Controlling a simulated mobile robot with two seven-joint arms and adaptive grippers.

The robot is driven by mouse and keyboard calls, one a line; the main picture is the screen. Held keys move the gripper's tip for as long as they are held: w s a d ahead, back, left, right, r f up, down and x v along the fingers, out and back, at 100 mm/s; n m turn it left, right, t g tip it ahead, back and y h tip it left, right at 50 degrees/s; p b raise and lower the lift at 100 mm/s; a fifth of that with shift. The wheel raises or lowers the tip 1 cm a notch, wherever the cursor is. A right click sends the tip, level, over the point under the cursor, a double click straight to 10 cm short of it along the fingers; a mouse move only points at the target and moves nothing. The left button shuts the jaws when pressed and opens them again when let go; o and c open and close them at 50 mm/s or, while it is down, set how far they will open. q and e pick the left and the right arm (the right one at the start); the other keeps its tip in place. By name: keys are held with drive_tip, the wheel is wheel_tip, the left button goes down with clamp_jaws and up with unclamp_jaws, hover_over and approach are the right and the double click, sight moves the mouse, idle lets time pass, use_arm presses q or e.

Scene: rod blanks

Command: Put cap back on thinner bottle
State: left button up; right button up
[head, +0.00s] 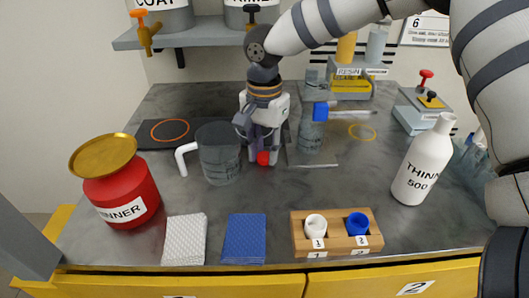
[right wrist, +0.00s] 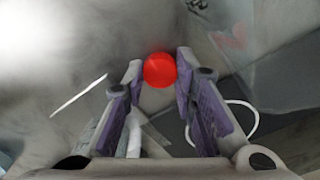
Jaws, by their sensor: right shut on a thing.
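My right gripper (head: 262,150), with purple finger pads, points down over the middle of the table. It is shut on a small round red cap (head: 263,159). In the right wrist view the red cap (right wrist: 160,70) sits between the fingertips (right wrist: 158,78). The thinner bottle (head: 423,165) is white, labelled "THINN 500", and stands upright at the right of the table. Its narrow white neck shows no red cap. The gripper is well left of the bottle. My left gripper is not in view.
A grey mug (head: 220,158) stands just left of the gripper, and a translucent cup (head: 310,132) with a blue-ended tool just right. A red thinner can (head: 120,190) is at left. A wooden block (head: 337,243) holds white and blue pieces in front. The table between gripper and bottle is mostly clear.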

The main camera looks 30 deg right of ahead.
drive_tip(key=shift+r, duration=0.5)
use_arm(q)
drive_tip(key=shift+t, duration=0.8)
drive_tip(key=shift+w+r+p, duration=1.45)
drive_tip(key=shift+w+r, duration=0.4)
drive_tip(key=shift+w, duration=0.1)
use_arm(e)
drive_tip(key=s+d+r, duration=0.2)
drive_tip(key=s+r, duration=0.4)
drive_tip(key=s+d+r, duration=0.2)
drive_tip(key=s+r, duration=0.3)
drive_tip(key=s, duration=0.2)
drive_tip(key=shift+d+r, duration=0.3)
drive_tip(key=shift+r, duration=0.1)
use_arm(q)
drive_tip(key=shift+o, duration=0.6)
use_arm(e)
drive_tip(key=shift+s, duration=0.1)
